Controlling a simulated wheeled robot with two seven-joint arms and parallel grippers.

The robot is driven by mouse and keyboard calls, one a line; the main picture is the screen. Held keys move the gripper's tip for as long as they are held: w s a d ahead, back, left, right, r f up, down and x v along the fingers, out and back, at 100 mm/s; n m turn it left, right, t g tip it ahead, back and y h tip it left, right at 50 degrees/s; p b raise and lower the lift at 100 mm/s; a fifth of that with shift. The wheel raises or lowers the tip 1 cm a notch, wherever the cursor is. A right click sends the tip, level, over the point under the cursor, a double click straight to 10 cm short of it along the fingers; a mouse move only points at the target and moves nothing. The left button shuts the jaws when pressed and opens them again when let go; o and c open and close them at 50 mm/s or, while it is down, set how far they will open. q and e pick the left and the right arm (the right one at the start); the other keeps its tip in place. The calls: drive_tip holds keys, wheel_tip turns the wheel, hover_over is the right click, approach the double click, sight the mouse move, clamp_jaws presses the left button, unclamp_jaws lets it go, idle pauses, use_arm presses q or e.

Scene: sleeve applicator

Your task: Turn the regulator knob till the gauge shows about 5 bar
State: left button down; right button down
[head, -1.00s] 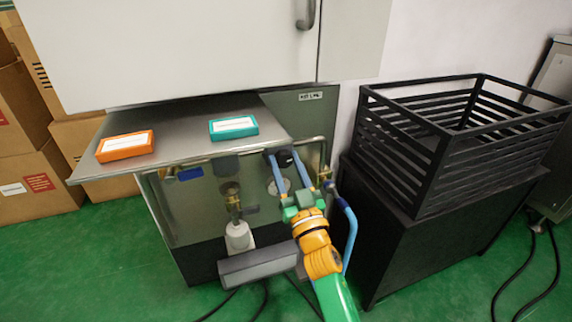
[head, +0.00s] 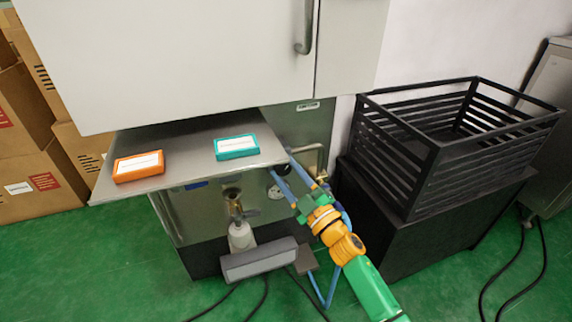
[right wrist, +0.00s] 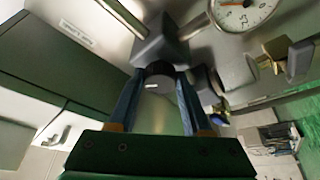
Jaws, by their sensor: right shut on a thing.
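The regulator knob is dark and round with a white mark, seen in the right wrist view (right wrist: 157,76) between my two fingers. In the head view the knob (head: 284,169) sits under the shelf's right edge, partly hidden. My right gripper (head: 288,176) is shut on the knob; its blue fingers also show in the right wrist view (right wrist: 158,85). The gauge (right wrist: 240,12) has a white face with a red needle, cut off by the top edge; its reading is not clear. It also shows small in the head view (head: 274,194). My left gripper is not in view.
A metal shelf (head: 185,178) carries an orange box (head: 138,167) and a teal box (head: 237,147). A black slatted crate (head: 437,165) stands on a black cabinet to the right. A brass valve (right wrist: 281,57) and piping lie near the gauge. A grey pedal (head: 262,259) is below.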

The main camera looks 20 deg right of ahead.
drive_tip(key=n+p, duration=0.1)
drive_tip(key=n, duration=0.1)
drive_tip(key=n+g+p, duration=0.1)
drive_tip(key=n+p, duration=0.1)
drive_tip(key=n+g+y+p, duration=0.1)
drive_tip(key=n, duration=0.1)
drive_tip(key=shift+d+r+n, duration=0.1)
drive_tip(key=shift+r+n, duration=0.2)
drive_tip(key=shift+r, duration=0.05)
drive_tip(key=n+g+p, duration=0.1)
drive_tip(key=n+p, duration=0.1)
drive_tip(key=shift+p, duration=0.4)
drive_tip(key=shift+n+g+h+p, duration=0.3)
drive_tip(key=shift+n+g+p, duration=0.4)
drive_tip(key=shift+n+p, duration=0.85)
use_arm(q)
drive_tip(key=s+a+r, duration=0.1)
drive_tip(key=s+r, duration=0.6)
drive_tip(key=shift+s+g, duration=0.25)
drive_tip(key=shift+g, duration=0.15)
use_arm(e)
drive_tip(key=shift+f+n, duration=0.1)
drive_tip(key=shift+n, duration=0.15)
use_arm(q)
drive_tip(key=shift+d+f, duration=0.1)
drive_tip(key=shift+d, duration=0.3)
